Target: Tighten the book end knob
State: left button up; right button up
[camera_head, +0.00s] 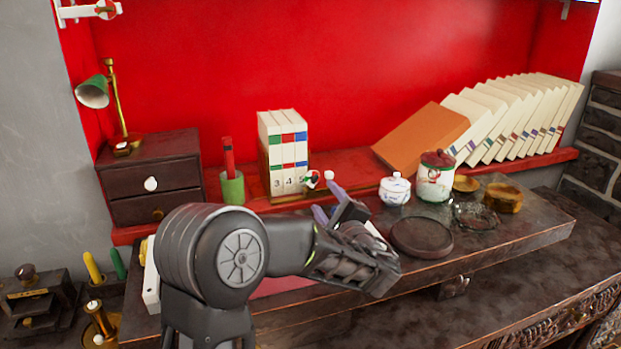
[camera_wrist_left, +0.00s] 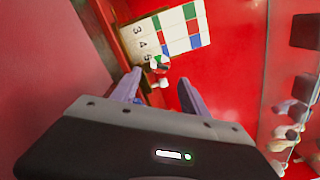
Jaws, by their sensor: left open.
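The book end knob (camera_head: 312,179), small and round with red, green and white, sits at the lower right of the upright books (camera_head: 284,150) marked 3, 4 and 5. A small white ball (camera_head: 329,175) shows just right of it. In the left wrist view the knob (camera_wrist_left: 159,62) is ahead of my fingertips, between their lines. My left gripper (camera_head: 328,203) is open, its purple fingers pointing up toward the knob and apart from it. It also shows in the left wrist view (camera_wrist_left: 158,90) with nothing between the fingers. My right gripper is out of view.
A green pen cup (camera_head: 232,188) stands left of the books. A white sugar pot (camera_head: 394,190), a lidded jar (camera_head: 435,177) and a dark round plate (camera_head: 421,237) stand right of my gripper. Leaning books (camera_head: 520,115) fill the right of the red shelf.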

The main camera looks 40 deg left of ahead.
aim_at(314, 182)
pick_arm(q)
jog(key=shift+s+d, duration=0.1)
jog(key=shift+p+x, duration=0.4)
jog(key=shift+x, duration=3.55)
jog(key=shift+c, duration=0.3)
grip_shut()
